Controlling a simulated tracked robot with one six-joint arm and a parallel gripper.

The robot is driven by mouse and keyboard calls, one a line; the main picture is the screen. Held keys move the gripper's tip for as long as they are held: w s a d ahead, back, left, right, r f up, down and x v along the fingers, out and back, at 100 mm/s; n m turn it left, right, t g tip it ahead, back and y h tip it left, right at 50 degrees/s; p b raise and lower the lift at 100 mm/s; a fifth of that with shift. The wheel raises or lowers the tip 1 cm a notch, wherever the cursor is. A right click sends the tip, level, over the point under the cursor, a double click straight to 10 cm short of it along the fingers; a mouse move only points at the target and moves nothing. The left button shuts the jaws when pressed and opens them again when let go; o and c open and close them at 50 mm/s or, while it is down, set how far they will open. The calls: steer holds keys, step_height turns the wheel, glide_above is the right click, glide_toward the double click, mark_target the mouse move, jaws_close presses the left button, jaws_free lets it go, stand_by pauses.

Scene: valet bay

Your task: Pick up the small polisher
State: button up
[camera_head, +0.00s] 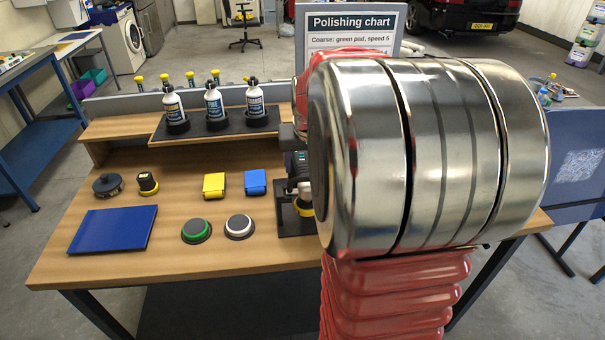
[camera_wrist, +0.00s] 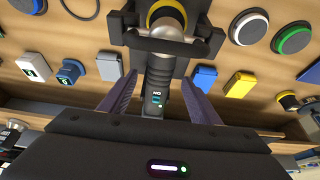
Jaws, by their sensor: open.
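A polisher (camera_wrist: 156,106) with a dark body, a silver head and a black cross handle rests on a black base (camera_wrist: 122,22) on the wooden bench. In the head view, my arm hides most of the polisher (camera_head: 297,165); only its left side shows. My gripper (camera_wrist: 160,80) is open over it in the wrist view. One finger is on each side of the dark body, with a gap visible on both sides. In the head view, my own arm hides the fingers.
Green-ringed (camera_head: 196,230) and white (camera_head: 239,226) round pads, yellow (camera_head: 214,185) and blue (camera_head: 255,182) blocks and a blue mat (camera_head: 113,228) lie left of the polisher. Several bottles stand on a raised shelf (camera_head: 194,128) behind. A polishing chart (camera_head: 348,22) stands at the back.

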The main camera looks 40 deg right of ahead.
mark_target(304, 168)
steer(key=x, duration=0.5)
stand_by(0.5)
jaws_close()
stand_by(0.6)
steer(key=shift+r, duration=0.1)
step_height(304, 168, up, 10)
stand_by(0.6)
stand_by(0.3)
